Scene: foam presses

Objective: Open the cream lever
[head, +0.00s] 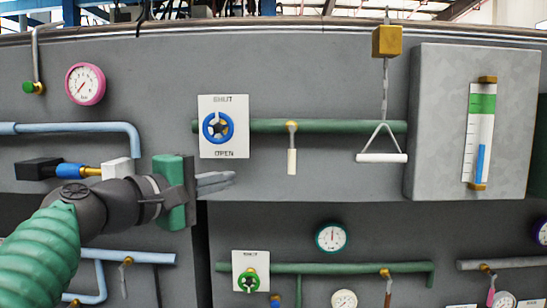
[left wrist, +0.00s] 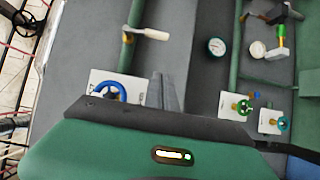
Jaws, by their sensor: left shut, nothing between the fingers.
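The cream lever (head: 291,160) hangs straight down from a brass fitting on the upper green pipe (head: 345,126), right of the blue wheel. In the left wrist view the cream lever (left wrist: 150,33) sticks out sideways from the pipe, beyond my fingertips. My left gripper (head: 230,180) is shut and empty, pointing right. In the head picture it is left of the lever and slightly lower, with a clear gap between them. Its fingers also show in the left wrist view (left wrist: 164,85). My right gripper is in neither view.
A blue wheel (head: 217,127) on a white SHUT/OPEN plate lies above my left fingers. A white pull handle (head: 381,158) hangs right of the lever, beside a grey box (head: 435,120) with a level gauge. A lower green pipe (head: 330,268) carries a green wheel (head: 249,280).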

